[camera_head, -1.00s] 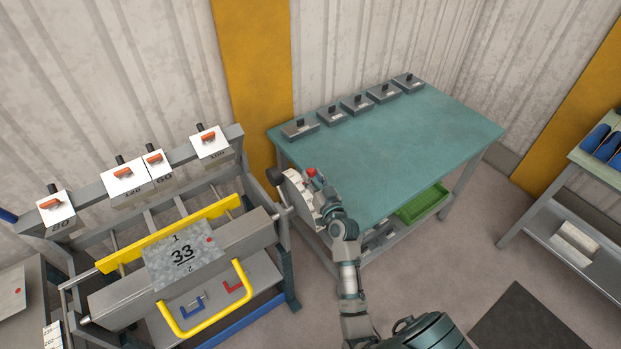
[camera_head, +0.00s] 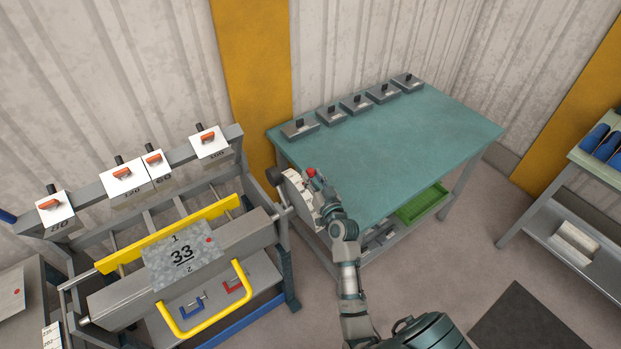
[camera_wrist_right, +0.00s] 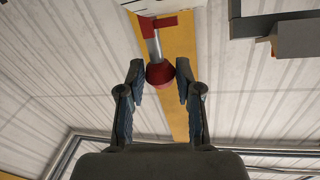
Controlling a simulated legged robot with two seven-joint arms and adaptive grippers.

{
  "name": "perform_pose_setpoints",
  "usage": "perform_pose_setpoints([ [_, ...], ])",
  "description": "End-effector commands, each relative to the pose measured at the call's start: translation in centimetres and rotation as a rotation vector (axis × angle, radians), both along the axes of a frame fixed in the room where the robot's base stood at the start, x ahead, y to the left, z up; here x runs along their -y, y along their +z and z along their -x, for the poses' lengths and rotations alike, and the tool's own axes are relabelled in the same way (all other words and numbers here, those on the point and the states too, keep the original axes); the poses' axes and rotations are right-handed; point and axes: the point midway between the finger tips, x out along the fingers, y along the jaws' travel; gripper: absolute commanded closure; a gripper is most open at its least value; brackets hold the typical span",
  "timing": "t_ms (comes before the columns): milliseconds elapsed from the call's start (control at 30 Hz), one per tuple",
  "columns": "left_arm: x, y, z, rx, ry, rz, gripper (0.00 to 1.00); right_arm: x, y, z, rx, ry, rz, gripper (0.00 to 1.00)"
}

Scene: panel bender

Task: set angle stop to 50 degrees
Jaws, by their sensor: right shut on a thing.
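The angle stop is a pale disc (camera_head: 297,192) at the right end of the panel bender (camera_head: 125,285), with a lever ending in a red ball knob (camera_head: 311,172). In the right wrist view the red knob (camera_wrist_right: 160,75) sits between the two fingertips, on a grey rod with a red pointer piece (camera_wrist_right: 158,25) above it. My right gripper (camera_wrist_right: 160,70) is shut on the knob. In the head view my right gripper (camera_head: 324,191) partly covers the disc; its angle marks are too small to read. My left gripper is not in view.
A teal table (camera_head: 400,150) with several grey blocks along its back edge stands just right of the stop. A green crate (camera_head: 422,204) is under the table.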

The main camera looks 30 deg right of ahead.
Motion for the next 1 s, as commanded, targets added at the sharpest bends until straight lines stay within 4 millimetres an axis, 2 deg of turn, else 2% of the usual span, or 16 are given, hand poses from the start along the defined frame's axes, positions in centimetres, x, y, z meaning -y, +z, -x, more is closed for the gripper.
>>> perform_pose_setpoints([
  [33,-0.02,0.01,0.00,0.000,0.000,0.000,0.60,0.57,0.28,0.12,0.007,-0.013,0.005,1.00],
  [167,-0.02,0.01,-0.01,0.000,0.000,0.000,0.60,0.58,0.29,0.12,0.007,-0.013,0.005,1.00],
  [200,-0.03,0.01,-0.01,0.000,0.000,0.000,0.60,0.58,0.29,0.12,0.007,-0.013,0.005,0.63],
  [300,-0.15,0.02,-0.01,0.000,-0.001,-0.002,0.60,0.51,0.27,0.11,0.007,-0.011,0.004,0.41],
  [867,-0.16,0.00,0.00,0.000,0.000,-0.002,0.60,-0.33,0.18,0.01,0.001,-0.004,0.006,0.41],
  [1000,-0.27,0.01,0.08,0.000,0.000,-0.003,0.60,-0.30,0.07,0.69,0.001,-0.003,0.004,0.41],
])
